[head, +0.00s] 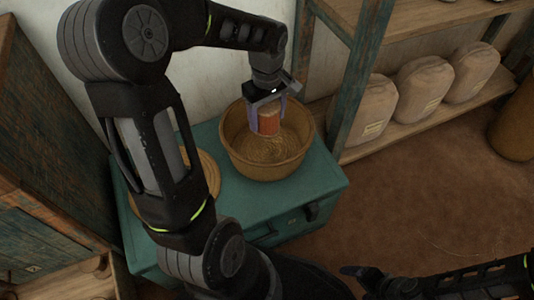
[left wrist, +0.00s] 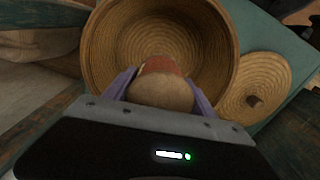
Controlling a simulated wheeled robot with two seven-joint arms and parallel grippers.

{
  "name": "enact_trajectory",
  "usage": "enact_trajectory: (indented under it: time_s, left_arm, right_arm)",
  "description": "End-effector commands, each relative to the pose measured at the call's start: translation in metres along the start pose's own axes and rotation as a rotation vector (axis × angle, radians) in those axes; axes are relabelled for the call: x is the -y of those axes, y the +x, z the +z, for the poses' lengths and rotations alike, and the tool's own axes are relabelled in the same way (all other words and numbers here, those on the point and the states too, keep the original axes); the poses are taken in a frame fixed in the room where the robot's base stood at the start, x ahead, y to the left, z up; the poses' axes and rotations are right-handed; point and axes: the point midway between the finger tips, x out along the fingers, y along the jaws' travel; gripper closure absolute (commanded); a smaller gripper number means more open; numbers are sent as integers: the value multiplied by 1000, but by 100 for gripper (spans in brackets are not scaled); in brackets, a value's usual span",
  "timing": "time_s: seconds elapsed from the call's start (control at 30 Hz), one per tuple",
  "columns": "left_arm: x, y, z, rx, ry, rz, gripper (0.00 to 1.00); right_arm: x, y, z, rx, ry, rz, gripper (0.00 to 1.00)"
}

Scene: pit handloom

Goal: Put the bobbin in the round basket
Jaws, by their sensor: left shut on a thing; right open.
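The bobbin (head: 268,122) is reddish-orange with a pale end. It also shows in the left wrist view (left wrist: 160,88). My left gripper (head: 267,120) is shut on it, with a purple finger on each side, and holds it over the opening of the round basket. The round basket (head: 251,163) is woven, tan and open, and stands on a teal chest. In the left wrist view its wall (left wrist: 98,50) surrounds the bobbin's far end. Its visible floor is empty. My right gripper (head: 352,270) is partly in view at the bottom, away from the basket, and is open.
A round woven lid with a knob (left wrist: 253,100) lies beside the basket on the teal chest (head: 312,187), partly hidden by my left arm. A shelf post (head: 362,85) stands close right of the basket. Several wrapped sacks (head: 422,88) sit on the shelf.

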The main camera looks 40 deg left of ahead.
Motion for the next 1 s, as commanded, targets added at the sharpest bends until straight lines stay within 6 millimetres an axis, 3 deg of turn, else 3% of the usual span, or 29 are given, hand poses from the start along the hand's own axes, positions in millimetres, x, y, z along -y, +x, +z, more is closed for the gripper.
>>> enact_trajectory:
  time_s: [0.23, 0.53, 0.87, 1.0]
  left_arm:
    - [0, 4, 0, 0, 3, -1, 81]
    - [0, 47, 0, 1, 3, -3, 81]
    - [0, 50, 0, 0, 4, 0, 81]
    - [0, 63, 0, 1, 5, -4, 81]
  right_arm:
    - [0, 1, 0, -1, 0, 0, 14]
    - [-8, 13, -4, -10, 5, 5, 14]
    - [-8, 12, -5, -11, 6, 5, 14]
    - [-10, 17, -5, -12, 7, 6, 14]
